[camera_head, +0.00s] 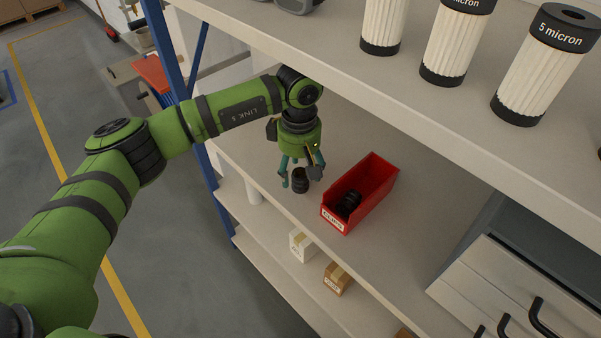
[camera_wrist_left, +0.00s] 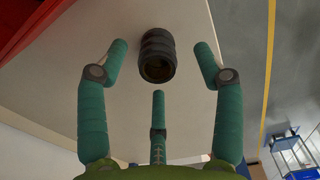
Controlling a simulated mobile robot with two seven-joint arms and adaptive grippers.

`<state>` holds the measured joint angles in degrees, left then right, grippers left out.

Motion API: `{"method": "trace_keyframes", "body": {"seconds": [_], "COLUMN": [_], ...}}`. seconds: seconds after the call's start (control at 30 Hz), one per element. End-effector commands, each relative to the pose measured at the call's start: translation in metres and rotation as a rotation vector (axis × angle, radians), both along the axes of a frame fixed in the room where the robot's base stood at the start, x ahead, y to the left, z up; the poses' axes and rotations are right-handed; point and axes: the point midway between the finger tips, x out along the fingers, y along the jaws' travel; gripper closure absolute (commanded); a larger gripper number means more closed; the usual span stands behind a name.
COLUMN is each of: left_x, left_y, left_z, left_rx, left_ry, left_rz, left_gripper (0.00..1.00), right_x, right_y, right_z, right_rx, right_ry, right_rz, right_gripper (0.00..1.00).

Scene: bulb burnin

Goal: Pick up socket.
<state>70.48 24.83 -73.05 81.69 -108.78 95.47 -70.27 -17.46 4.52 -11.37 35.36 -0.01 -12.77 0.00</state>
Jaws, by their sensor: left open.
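A black ribbed socket (camera_head: 300,181) stands on the middle shelf, just left of a red bin. My left gripper (camera_head: 300,180) points down over it with its fingers spread around it. In the left wrist view the socket (camera_wrist_left: 157,56) lies between and slightly beyond the open fingertips (camera_wrist_left: 158,75), with gaps on both sides, so nothing is gripped. Its dark round opening faces the camera. A second black ribbed piece (camera_head: 349,202) lies inside the red bin. My right gripper is not seen.
The red bin (camera_head: 382,189) with a white label stands close to the right of the gripper. An upper shelf (camera_head: 330,48) with several filter cartridges overhangs the area. A blue post (camera_head: 167,50) stands at the left. Cardboard boxes (camera_head: 337,279) sit on the lower shelf.

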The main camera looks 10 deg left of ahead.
Motion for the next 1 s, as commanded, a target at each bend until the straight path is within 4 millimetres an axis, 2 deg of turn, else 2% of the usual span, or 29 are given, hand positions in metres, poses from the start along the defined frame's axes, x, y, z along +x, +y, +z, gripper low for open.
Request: {"method": "trace_keyframes", "body": {"seconds": [0.03,0.2,0.47,0.5,0.57,0.6,0.63,0.7,1.0], "left_x": [-0.002,-0.001,0.0,0.0,0.0,0.0,0.0,0.0,0.0], "left_y": [-0.001,-0.001,-0.001,-0.001,-0.001,-0.001,-0.001,-0.001,-0.001], "left_z": [-0.004,-0.028,-0.035,-0.035,-0.035,-0.035,-0.034,-0.035,-0.034], "left_rx": [0.001,-0.001,-0.001,-0.001,0.0,0.0,0.0,0.0,0.0], "left_ry": [0.007,0.004,-0.001,-0.001,0.0,0.0,0.0,0.0,0.0], "left_rz": [0.0,0.002,0.0,0.0,0.0,0.0,0.0,0.001,0.001], "left_gripper": [0.33,0.33,0.33,0.37,0.61,0.77,0.89,0.91,0.91], "right_x": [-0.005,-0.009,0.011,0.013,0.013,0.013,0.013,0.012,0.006], "right_y": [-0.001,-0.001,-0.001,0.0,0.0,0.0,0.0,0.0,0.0], "right_z": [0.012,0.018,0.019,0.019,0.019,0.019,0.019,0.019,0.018], "right_rx": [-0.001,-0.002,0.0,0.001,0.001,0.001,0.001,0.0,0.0], "right_ry": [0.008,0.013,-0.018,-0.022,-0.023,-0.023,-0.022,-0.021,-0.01], "right_rz": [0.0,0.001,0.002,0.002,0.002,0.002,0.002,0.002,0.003], "right_gripper": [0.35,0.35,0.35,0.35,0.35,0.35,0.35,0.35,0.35]}}
